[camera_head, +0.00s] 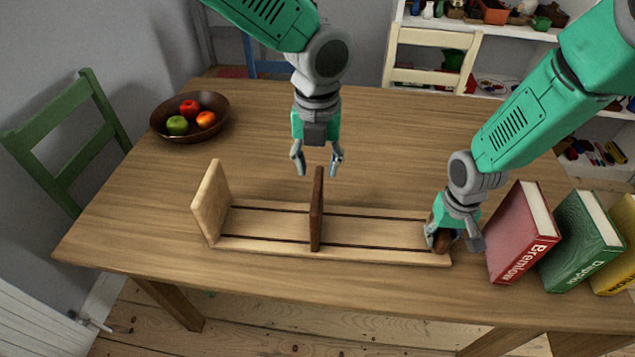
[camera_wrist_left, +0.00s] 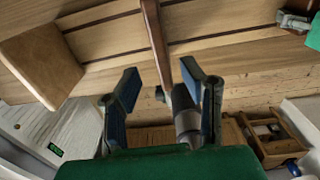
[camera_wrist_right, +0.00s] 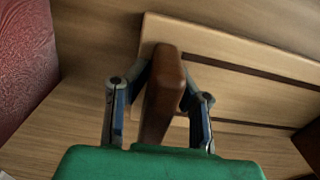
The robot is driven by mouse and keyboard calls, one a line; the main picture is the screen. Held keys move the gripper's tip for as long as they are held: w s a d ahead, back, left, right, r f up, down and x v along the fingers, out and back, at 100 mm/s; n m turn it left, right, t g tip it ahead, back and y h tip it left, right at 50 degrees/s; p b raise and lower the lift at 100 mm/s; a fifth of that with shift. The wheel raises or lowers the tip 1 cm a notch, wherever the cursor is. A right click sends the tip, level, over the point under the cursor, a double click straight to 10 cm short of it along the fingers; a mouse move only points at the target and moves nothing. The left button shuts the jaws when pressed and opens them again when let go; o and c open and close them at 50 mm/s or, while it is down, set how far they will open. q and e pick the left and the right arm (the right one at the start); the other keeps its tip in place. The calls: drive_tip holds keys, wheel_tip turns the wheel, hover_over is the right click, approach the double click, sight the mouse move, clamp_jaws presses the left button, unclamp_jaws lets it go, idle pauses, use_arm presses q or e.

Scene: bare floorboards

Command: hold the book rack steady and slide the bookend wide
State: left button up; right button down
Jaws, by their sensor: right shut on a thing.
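The book rack (camera_head: 270,222) lies on the table, a pale wooden base with two dark grooves and an upright pale end panel (camera_head: 211,203) at its left. The dark brown bookend (camera_head: 316,212) stands upright near the middle of the base; it also shows in the left wrist view (camera_wrist_left: 156,40). My left gripper (camera_head: 318,168) is open and empty, above and just behind the bookend, with its fingers spread to either side of it. My right gripper (camera_head: 450,236) is shut on a brown block (camera_wrist_right: 163,90) at the rack's right end, partly hidden by the fingers in the head view.
Red (camera_head: 520,235), green (camera_head: 580,240) and yellow books stand leaning close to the right of my right gripper. A brown fruit bowl (camera_head: 165,128) sits at the back left. The base is bare on both sides of the bookend. The table's front edge runs close before the rack.

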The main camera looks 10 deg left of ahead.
use_arm(q)
drive_tip(key=shift+r, duration=1.35)
use_arm(e)
drive_tip(key=c, duration=1.3)
unclamp_jaws()
drive_tip(key=shift+r, duration=0.1)
